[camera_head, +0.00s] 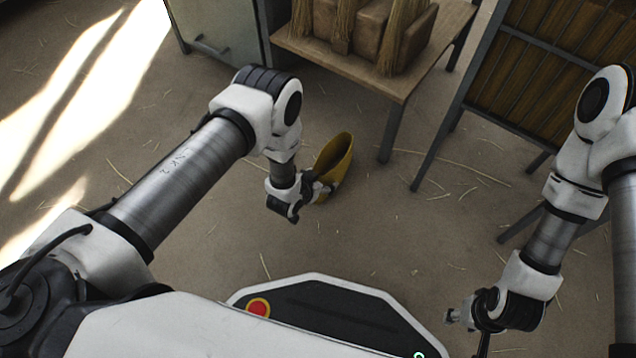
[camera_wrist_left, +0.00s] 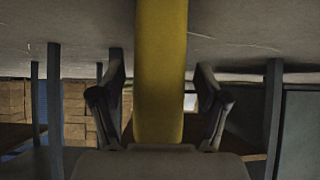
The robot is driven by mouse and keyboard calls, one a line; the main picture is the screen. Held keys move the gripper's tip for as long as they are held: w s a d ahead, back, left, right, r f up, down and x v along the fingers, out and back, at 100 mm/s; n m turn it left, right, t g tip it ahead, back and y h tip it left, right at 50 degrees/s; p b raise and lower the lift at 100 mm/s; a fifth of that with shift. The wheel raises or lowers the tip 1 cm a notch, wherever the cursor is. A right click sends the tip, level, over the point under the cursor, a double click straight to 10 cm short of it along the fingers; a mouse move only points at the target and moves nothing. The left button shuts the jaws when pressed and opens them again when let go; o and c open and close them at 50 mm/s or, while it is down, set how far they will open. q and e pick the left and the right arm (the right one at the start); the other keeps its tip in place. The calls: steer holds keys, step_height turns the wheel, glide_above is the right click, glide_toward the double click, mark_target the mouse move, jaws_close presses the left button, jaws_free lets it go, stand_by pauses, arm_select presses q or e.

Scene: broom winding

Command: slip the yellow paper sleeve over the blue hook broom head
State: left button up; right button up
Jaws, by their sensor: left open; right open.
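The yellow paper sleeve (camera_head: 336,153) is a tapered tube with its wide open mouth upward, at the middle of the head view. My left gripper (camera_head: 324,188) is at its lower part. In the left wrist view the sleeve (camera_wrist_left: 160,70) stands between the two open fingers, with a visible gap on each side. My right gripper (camera_head: 457,318) is open and empty at the lower right, far from the sleeve. I cannot make out a blue hook broom head in either view.
A wooden bench (camera_head: 340,58) at the top carries straw bundles (camera_head: 404,30) and brown blocks (camera_head: 372,30). A grey cabinet (camera_head: 222,35) stands left of it. A metal-framed rack (camera_head: 540,70) stands at the right. The floor between is open, with loose straw.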

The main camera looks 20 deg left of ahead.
mark_target(321, 174)
arm_select(q)
steer(key=c, duration=0.8)
steer(key=shift+r+p, duration=1.45)
steer(key=shift+r, duration=0.2)
steer(key=shift+c, duration=0.2)
steer(key=shift+f, duration=0.1)
steer(key=shift+s, duration=0.1)
